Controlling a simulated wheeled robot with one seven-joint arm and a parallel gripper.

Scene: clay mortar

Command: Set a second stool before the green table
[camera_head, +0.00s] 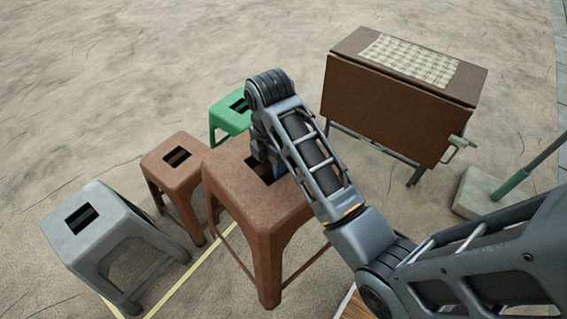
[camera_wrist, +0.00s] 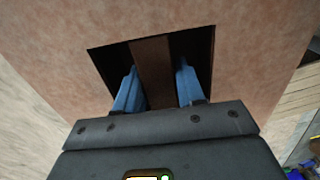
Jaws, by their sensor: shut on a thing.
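My gripper (camera_head: 268,176) reaches down into the slot in the seat of a large reddish-brown stool (camera_head: 233,178). In the wrist view its two blue fingers (camera_wrist: 157,72) stand on either side of the brown bar across the slot of this stool (camera_wrist: 215,28), shut on it. The stool is upright and looks larger and higher than the stools beside it; whether its feet touch the ground I cannot tell. A folding table (camera_head: 395,118) stands at the upper right, with a brown front and a checked cloth on top. No green table shows.
A second brown stool (camera_head: 160,165), a grey stool (camera_head: 105,228) and a partly hidden green stool (camera_head: 226,118) stand left of and behind the held stool. A pale base block (camera_head: 478,195) with a green pole stands at right. Sandy ground before the table is clear.

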